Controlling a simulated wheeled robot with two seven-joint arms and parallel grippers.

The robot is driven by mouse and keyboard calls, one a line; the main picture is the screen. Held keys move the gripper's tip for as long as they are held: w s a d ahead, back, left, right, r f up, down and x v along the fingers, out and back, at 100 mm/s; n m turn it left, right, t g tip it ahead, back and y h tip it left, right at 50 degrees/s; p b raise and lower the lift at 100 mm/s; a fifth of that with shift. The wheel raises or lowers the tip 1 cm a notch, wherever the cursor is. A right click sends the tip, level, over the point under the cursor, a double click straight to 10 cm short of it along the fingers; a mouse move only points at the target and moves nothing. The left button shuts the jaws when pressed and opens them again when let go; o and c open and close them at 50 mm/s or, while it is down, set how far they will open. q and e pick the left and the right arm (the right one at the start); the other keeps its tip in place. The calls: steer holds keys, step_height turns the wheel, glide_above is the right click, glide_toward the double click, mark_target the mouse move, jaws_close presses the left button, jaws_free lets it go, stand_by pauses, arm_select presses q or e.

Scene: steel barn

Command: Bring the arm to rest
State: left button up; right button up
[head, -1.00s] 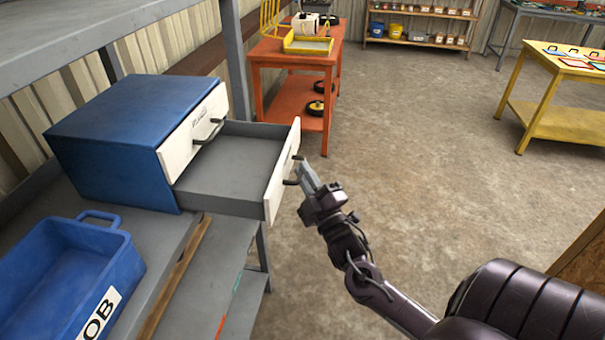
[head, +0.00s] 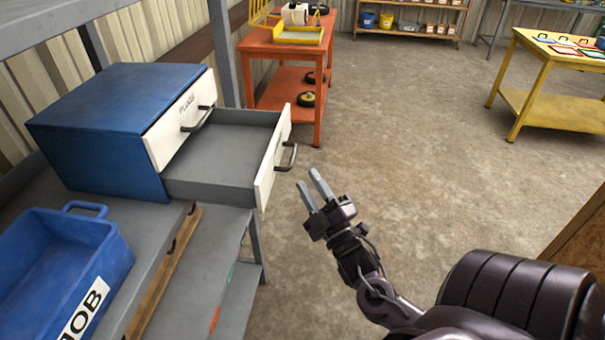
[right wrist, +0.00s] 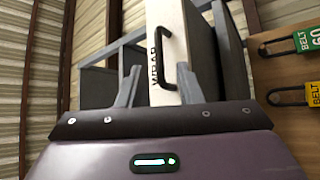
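My right gripper (head: 314,188) is open and empty in the head view, just right of the open drawer's handle and apart from it. The blue cabinet (head: 95,125) stands on the grey bench. Its lower drawer (head: 225,155) is pulled out and looks empty inside, with a white front and a dark handle (head: 286,157). The upper drawer (head: 180,122) is shut. In the right wrist view, my two fingers show apart, with a white drawer front (right wrist: 165,50) and its dark handle (right wrist: 172,62) between and beyond them. My left gripper is not in view.
An orange cart (head: 285,45) stands behind the cabinet and a yellow table (head: 545,65) at the far right. The concrete floor (head: 410,130) between them is clear.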

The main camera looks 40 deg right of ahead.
steer(key=shift+s+f, duration=0.2)
steer(key=shift+s, duration=0.3)
steer(key=s+a+f+m+g, duration=0.1)
steer(key=s+f+m+g, duration=0.15)
steer(key=f, duration=0.95)
steer(key=s+f+m+g+y, duration=0.1)
steer(key=f+g, duration=0.3)
steer(key=f, duration=0.9)
steer(key=s+a+f+m+g, duration=0.15)
steer(key=f+g, duration=0.25)
steer(key=f, duration=0.8)
steer(key=s+a+f+m+g+y, duration=0.1)
steer(key=s+a+f+g, duration=0.15)
steer(key=s+f, duration=0.4)
steer(key=s+a+f+m+g, duration=0.1)
steer(key=s+a+f+g, duration=0.15)
steer(key=s+f, duration=0.4)
steer(key=s+a+f+m+g, duration=0.1)
steer(key=s+a+f+g, duration=0.1)
steer(key=s+f, duration=0.3)
steer(key=s+a+f+g+y, duration=0.1)
steer(key=s+a+f+g, duration=0.2)
steer(key=s, duration=0.7)
step_height(320, 180, down, 2)
steer(key=shift+s+a+m+g+y, duration=0.15)
steer(key=shift+s+m+g+y, duration=0.15)
steer(key=shift+m+g, duration=0.15)
